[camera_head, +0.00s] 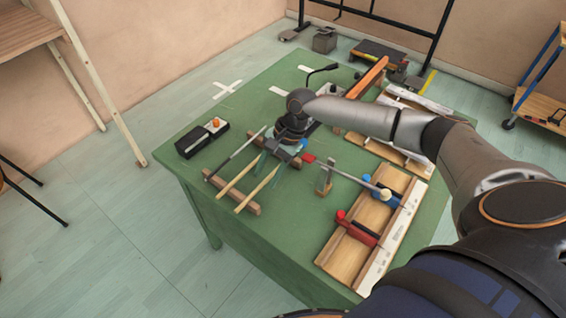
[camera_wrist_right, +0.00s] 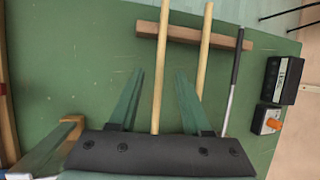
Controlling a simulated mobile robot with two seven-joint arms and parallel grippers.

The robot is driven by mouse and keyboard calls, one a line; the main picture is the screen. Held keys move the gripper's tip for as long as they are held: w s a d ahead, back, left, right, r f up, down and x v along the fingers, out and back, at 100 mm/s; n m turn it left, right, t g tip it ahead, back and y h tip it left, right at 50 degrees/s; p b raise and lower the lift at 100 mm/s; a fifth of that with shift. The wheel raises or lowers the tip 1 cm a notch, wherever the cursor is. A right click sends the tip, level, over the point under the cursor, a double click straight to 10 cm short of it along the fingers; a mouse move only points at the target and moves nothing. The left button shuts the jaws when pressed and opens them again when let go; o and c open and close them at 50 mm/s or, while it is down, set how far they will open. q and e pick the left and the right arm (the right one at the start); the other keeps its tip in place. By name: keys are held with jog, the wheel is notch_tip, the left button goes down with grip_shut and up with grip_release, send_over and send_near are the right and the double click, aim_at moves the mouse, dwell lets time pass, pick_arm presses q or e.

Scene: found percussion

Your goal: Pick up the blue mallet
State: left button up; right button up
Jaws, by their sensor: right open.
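The blue mallet appears to be the right-hand pale wooden stick (camera_head: 257,190) on the stand; a bit of blue (camera_head: 303,146) beside my gripper in the head view lines up with it as its head. My right gripper (camera_head: 268,166) is open above the sticks. In the right wrist view, the stick (camera_wrist_right: 161,60) runs between the two green fingers (camera_wrist_right: 159,74), which look apart from it. My left gripper is not in view.
A second wooden stick (camera_wrist_right: 206,45) and a dark rod (camera_wrist_right: 232,85) lie close beside it across a wooden bar (camera_wrist_right: 190,35). A black box (camera_head: 195,141) stands left. A pale-headed mallet (camera_head: 345,176) and a wooden tray (camera_head: 345,260) with red and blue pieces lie right.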

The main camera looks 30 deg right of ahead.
jog(key=shift+x, duration=0.95)
grip_shut()
dwell(0.7)
